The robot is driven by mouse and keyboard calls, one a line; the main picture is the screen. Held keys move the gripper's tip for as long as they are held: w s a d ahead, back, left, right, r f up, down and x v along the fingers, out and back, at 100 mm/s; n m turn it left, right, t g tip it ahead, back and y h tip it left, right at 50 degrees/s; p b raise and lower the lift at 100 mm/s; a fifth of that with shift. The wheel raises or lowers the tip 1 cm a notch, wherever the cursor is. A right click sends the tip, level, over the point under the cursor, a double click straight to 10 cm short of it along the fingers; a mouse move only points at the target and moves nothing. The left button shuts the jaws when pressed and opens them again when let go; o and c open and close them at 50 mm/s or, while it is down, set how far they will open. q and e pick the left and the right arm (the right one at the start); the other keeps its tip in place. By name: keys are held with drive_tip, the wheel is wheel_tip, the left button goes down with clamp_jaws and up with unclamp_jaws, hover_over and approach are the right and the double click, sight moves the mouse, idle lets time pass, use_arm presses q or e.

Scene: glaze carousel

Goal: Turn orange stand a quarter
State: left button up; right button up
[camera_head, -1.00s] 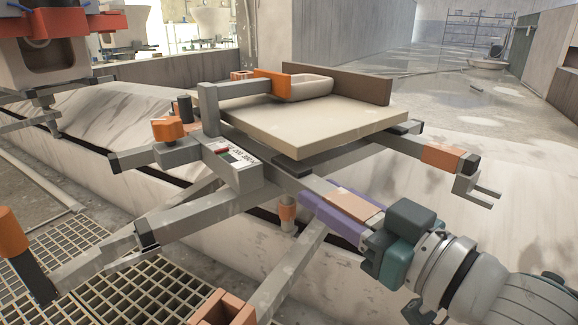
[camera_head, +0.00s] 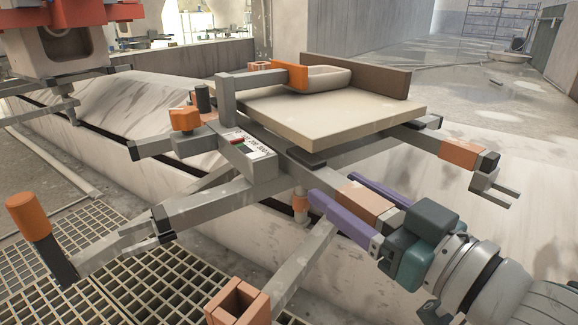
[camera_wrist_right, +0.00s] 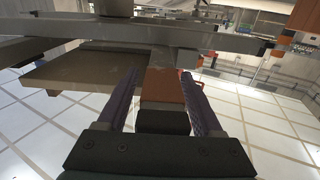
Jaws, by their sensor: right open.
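The grey stand with orange bands carries a pale square board (camera_head: 335,118) on crossed arms. One arm of the stand (camera_head: 318,182) reaches toward me and ends in an orange band (camera_head: 365,203). My right gripper (camera_head: 345,200) is open, with a purple finger on either side of this band. In the right wrist view the band (camera_wrist_right: 163,88) lies between the two purple fingers (camera_wrist_right: 160,98), with a gap showing on at least the right side. Another arm with an orange band (camera_head: 463,154) points right and ends in a grey hook. My left gripper is not in view.
An orange-topped post (camera_head: 28,215) stands at lower left above floor grating. A pale wall runs beneath the stand. Another orange-topped fixture (camera_head: 55,35) hangs at upper left.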

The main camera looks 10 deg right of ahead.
sight(396, 228)
drive_tip(key=p+v, duration=0.3)
drive_tip(key=v, duration=0.5)
drive_tip(key=shift+s, duration=0.1)
drive_tip(key=shift+s+d, duration=0.25)
drive_tip(key=shift+s, duration=0.25)
